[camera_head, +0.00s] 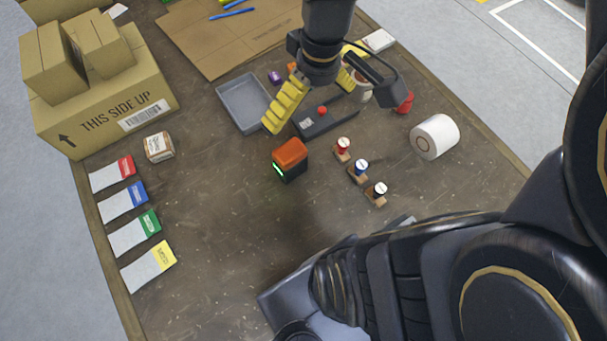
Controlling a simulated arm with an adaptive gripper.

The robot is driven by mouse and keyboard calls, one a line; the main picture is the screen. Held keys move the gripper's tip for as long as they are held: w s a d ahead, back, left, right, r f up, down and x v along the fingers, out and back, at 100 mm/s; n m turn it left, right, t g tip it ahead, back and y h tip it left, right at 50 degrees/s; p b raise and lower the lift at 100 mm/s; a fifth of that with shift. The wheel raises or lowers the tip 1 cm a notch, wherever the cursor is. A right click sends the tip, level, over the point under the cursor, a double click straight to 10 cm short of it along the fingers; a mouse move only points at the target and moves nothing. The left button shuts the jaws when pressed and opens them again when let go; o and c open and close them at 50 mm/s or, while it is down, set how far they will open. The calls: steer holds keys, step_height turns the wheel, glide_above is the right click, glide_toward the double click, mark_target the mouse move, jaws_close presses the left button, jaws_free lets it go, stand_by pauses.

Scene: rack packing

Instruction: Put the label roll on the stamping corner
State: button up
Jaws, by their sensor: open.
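The label roll (440,132), a thick white roll with a brown ring on its end face, lies on its side near the table's right edge. Left of it, several stamps stand on small wooden bases: a red one (342,148), a blue one (360,171) and a black one (378,193). I cannot tell the exact bounds of the stamping corner; no marked outline shows around these stamps. My gripper (308,106), with yellow ridged fingers, is open and empty over the back middle of the table, up and left of the roll. Its far finger is partly hidden.
A grey tray (230,103) and a dark device with a red button (315,124) lie near my gripper. An orange-and-black box (289,158) stands mid-table. Cardboard boxes (110,110) and colored cards (148,268) line the left.

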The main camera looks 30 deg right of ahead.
steer(key=s+a+r+m+g+h, duration=0.1)
steer(key=s+a, duration=0.6)
steer(key=s, duration=0.2)
steer(key=shift+s+r+h, duration=0.25)
steer(key=shift+h, duration=0.05)
steer(key=shift+w+m, duration=0.1)
steer(key=shift+m, duration=0.2)
